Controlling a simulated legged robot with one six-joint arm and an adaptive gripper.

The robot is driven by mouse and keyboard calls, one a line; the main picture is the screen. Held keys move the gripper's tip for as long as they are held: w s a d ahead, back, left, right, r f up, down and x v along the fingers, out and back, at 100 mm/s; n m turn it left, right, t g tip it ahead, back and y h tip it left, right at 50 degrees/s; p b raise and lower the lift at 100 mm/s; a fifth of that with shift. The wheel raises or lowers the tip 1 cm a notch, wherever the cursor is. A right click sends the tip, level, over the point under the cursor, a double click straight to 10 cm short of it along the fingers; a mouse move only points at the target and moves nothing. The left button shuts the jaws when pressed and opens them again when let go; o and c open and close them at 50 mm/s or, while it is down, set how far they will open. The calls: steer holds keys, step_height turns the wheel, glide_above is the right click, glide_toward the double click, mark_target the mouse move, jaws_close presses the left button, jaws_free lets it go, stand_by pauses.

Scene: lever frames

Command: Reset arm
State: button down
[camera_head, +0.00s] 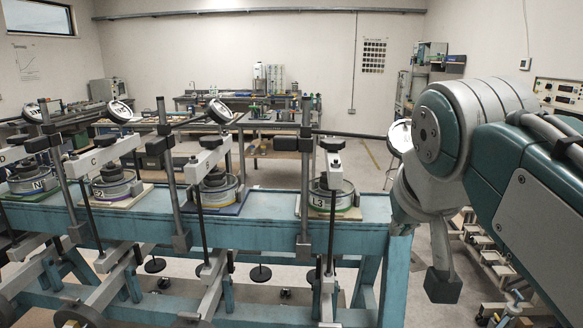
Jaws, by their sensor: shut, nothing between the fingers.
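My arm comes in from the right side of the head view and bends at a large grey and teal joint. Its pale wrist part hangs down from there, beside the right end of the lever frame. My gripper (443,285) points down at the end of it, with a dark block-like tip. It looks shut, with nothing held. It is apart from the round cells on the bench; how close it is to the frame's right end I cannot tell.
A long blue lever frame (270,231) crosses the view, carrying several round metal cells, such as the one marked L3 (331,200), with posts, dials and hanging weights. A wheeled rack (490,258) stands at the right. Open floor (283,174) lies behind the frame, before the back benches.

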steer(key=s+f+g, duration=0.1)
steer(key=s+f, duration=0.3)
steer(key=f, duration=0.7)
steer(key=s+d+f, duration=0.1)
steer(key=s+f, duration=0.4)
steer(key=f, duration=0.6)
steer(key=shift+s+d+f+g+y, duration=0.15)
steer(key=shift+d+g+y, duration=0.15)
steer(key=shift+g, duration=0.1)
stand_by(2.0)
